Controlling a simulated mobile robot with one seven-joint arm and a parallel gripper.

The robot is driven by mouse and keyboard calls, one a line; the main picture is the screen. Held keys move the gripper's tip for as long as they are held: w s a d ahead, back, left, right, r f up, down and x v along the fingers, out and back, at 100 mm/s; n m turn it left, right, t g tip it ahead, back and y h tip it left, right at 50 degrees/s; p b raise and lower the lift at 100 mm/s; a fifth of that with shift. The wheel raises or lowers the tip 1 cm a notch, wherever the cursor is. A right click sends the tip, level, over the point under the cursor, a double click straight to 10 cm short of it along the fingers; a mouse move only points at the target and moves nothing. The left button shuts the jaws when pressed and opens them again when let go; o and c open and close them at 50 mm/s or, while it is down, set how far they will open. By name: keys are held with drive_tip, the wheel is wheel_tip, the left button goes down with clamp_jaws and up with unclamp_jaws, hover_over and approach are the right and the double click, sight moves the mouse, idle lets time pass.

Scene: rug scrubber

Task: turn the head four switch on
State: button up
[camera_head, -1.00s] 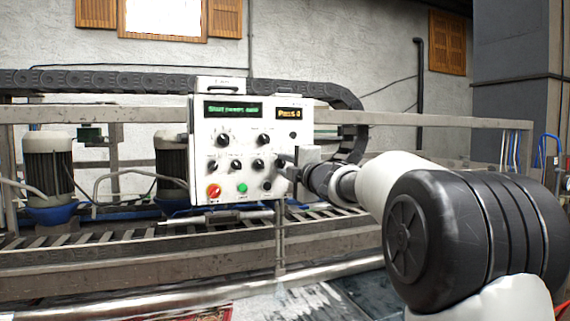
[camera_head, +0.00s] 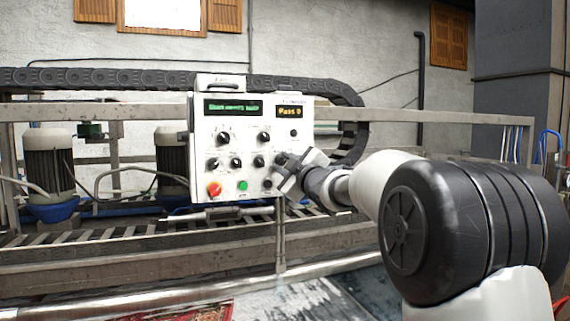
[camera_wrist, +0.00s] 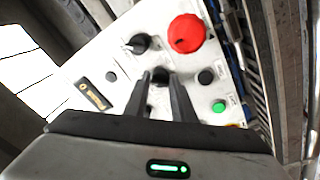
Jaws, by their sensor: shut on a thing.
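The white control panel (camera_head: 225,175) carries a row of small black knobs in its lower half. My gripper (camera_head: 282,170) is at the panel's lower right, at the right end of that row. In the wrist view my gripper (camera_wrist: 161,76) is shut with its two fingers on either side of a black knob (camera_wrist: 160,74). That knob appears to be the head four switch; its label is too small to read. In the head view my gripper hides most of it.
A red stop button (camera_head: 214,189) and a green button (camera_head: 242,185) are low on the panel. Other knobs, such as a black one (camera_head: 259,161), are close beside my gripper. A green display (camera_head: 233,107) and an amber display (camera_head: 289,112) are above.

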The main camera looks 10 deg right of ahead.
drive_tip(key=shift+f, duration=0.3)
drive_tip(key=o, duration=0.8)
drive_tip(key=shift+o, duration=1)
drive_tip(key=shift+r, duration=0.2)
